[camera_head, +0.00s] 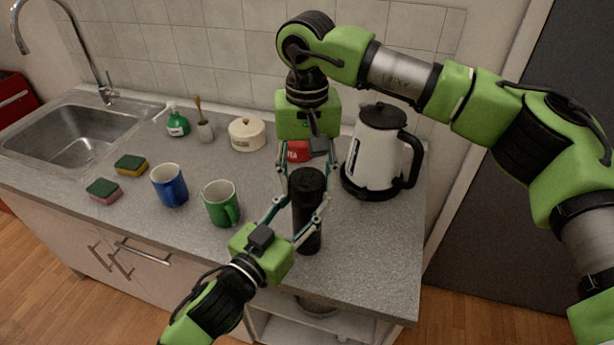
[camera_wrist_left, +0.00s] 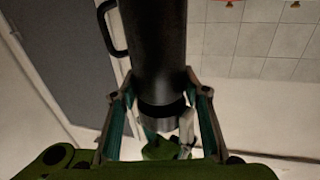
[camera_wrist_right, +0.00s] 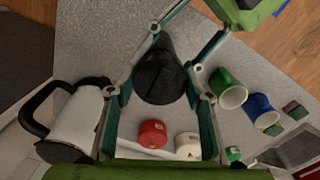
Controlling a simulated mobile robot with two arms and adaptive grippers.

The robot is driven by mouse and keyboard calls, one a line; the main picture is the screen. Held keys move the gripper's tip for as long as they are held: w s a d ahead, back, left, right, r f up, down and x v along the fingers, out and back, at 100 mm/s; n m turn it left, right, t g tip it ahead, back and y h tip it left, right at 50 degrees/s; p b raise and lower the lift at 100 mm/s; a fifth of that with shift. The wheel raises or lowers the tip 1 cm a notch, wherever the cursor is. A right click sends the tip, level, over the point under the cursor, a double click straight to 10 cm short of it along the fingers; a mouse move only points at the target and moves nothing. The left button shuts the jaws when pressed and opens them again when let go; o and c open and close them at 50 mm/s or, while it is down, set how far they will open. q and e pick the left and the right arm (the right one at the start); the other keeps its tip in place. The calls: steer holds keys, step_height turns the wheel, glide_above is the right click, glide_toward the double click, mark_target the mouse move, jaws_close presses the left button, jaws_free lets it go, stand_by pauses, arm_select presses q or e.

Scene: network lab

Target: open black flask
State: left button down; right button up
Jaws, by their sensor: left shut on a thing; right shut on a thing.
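The black flask (camera_head: 307,236) stands upright near the front right of the counter. My left gripper (camera_head: 305,222) reaches in from the front and is shut on the flask body. My right gripper (camera_head: 308,182) comes down from above and is shut on the black lid (camera_head: 308,178) at the top of the flask. In the right wrist view the dark lid (camera_wrist_right: 160,75) sits between the fingers. In the left wrist view the dark flask (camera_wrist_left: 158,45) fills the middle. I cannot tell whether the lid is loose from the body.
A white kettle (camera_head: 375,150) with a black handle stands close behind right. A red tin (camera_head: 299,151) is behind the flask, partly hidden. A green mug (camera_head: 220,204) and a blue mug (camera_head: 169,185) stand to the left. The front right counter (camera_head: 370,250) is clear.

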mark_target(307, 178)
arm_select(q)
steer(key=shift+f, duration=0.1)
stand_by(0.3)
arm_select(e)
steer(key=shift+r, duration=1.1)
steer(key=shift+r, duration=2)
arm_select(q)
steer(key=c, duration=1.1)
jaws_free()
